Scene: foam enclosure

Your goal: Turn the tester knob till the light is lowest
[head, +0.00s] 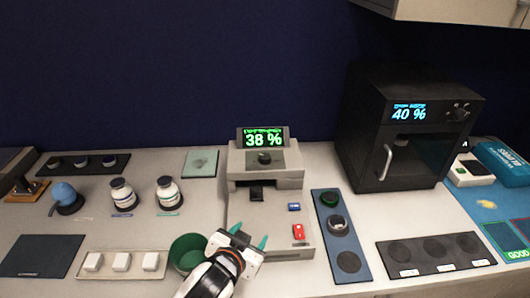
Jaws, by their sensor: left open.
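The grey tester (265,180) stands at the middle of the counter, with a lit green display (263,139) on top reading 38 %. Its small dark round knob (264,157) sits on the panel just below the display. My left gripper (250,236) reaches in from the bottom, over the lower front part of the tester. Its teal-tipped fingers are apart with nothing between them, well short of the knob and not touching it. My right gripper is not in view.
A black oven-like box (400,140) with a 40 % display stands right of the tester. A green bowl (187,252) is close left of my gripper. A red item (298,231) and a blue item (294,207) lie on the tester's base. White jars (168,193) stand left.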

